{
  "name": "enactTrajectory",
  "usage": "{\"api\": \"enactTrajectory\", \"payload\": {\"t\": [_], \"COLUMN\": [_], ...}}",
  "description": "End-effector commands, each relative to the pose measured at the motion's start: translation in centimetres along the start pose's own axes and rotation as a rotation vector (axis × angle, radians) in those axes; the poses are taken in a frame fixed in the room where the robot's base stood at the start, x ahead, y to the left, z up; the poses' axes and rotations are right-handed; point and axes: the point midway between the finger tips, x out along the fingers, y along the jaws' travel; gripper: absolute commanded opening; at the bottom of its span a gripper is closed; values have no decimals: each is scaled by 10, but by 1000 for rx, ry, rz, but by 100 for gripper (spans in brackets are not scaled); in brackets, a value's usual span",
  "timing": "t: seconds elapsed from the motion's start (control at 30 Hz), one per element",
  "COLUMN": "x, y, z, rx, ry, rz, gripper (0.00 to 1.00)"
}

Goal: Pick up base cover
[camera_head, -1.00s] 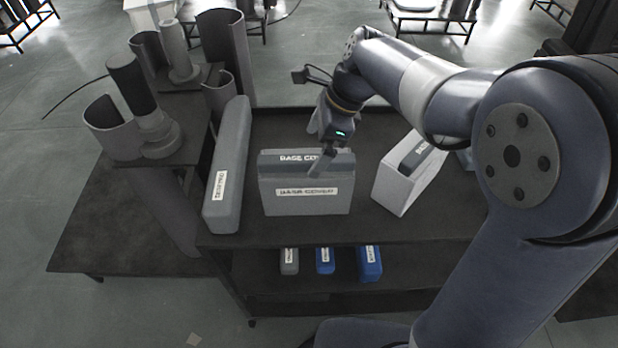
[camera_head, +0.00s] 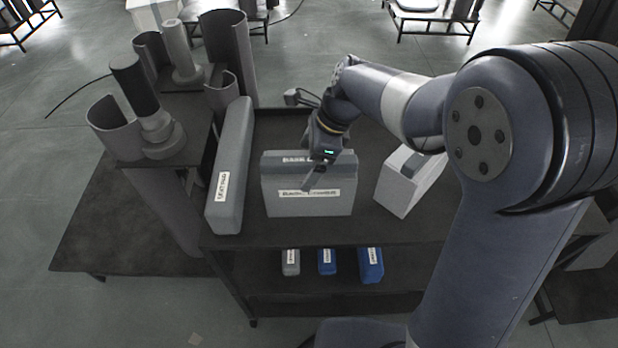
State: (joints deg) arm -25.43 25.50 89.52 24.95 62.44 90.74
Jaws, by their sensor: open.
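A grey block with white labels (camera_head: 308,208) stands upright on the dark table's top. Its lettering is blurred now; the upper label read "BASE COV..." a second ago, so I take it for the base cover. It has a lower front part and a higher rear part; I cannot tell whether these are one piece or two. My gripper (camera_head: 314,180) is open and points down at the block's upper right part, covering some of the upper label. I cannot tell whether the fingers touch it.
Small grey and blue pieces (camera_head: 327,262) lie on the lower shelf. Grey cylindrical parts (camera_head: 160,132) stand on the left table.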

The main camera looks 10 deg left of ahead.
Motion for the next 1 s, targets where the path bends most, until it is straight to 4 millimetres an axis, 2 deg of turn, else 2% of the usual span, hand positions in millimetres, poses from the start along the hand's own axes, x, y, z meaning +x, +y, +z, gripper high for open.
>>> {"api": "enactTrajectory", "payload": {"t": [0.4, 1.0], "x": [2, 2], "y": [0, 0], "z": [-1, -1], "rx": [0, 0], "ry": [0, 0], "rz": [0, 0], "gripper": [99, 50]}}
